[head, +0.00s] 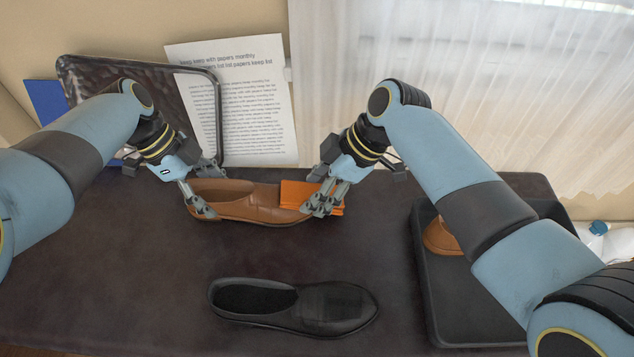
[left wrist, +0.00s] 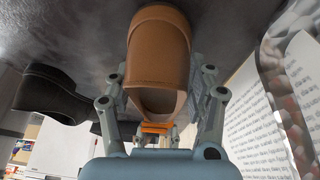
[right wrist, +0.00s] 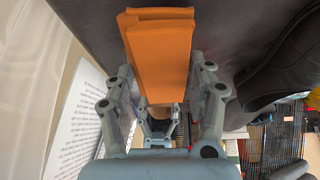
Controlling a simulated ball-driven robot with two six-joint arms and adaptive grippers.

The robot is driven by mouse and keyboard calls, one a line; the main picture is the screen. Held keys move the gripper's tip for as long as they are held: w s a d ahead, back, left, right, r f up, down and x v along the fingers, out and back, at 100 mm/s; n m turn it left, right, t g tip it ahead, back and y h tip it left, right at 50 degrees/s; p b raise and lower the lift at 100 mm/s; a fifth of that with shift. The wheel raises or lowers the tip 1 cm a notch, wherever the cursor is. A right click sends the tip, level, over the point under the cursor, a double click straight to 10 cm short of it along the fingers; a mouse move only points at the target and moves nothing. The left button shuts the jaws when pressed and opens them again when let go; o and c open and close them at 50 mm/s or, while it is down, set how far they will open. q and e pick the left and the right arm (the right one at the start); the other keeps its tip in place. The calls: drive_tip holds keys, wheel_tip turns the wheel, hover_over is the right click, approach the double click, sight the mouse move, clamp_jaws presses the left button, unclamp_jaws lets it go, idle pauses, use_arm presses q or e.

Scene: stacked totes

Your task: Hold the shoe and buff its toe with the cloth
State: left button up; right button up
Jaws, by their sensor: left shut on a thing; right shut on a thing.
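A brown shoe (head: 240,203) lies on the dark table, heel to the left and toe to the right. My left gripper (head: 207,212) is shut on its heel end; the shoe fills the space between the fingers in the left wrist view (left wrist: 158,62). My right gripper (head: 322,208) is shut on a folded orange cloth (head: 300,194), which is at the shoe's toe and hides most of it. The cloth sits between the fingers in the right wrist view (right wrist: 160,50). Whether the cloth presses on the toe, I cannot tell.
A black shoe (head: 293,305) lies in front on the table (head: 120,265). A dark tray (head: 440,300) at the right holds an orange-brown item (head: 440,238), partly hidden by my right arm. Another dark tray (head: 218,120) leans at the back beside a printed sheet (head: 255,115). The front left is clear.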

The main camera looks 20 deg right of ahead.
use_arm(q)
drive_tip(key=shift+s+a+f, duration=0.1)
drive_tip(key=shift+f, duration=0.05)
use_arm(e)
drive_tip(key=shift+s+a+f, duration=0.1)
drive_tip(key=shift+s, duration=0.35)
drive_tip(key=shift+w+d, duration=0.2)
drive_tip(key=shift+w, duration=0.6)
drive_tip(key=shift+w+d, duration=0.15)
drive_tip(key=shift+w, duration=0.55)
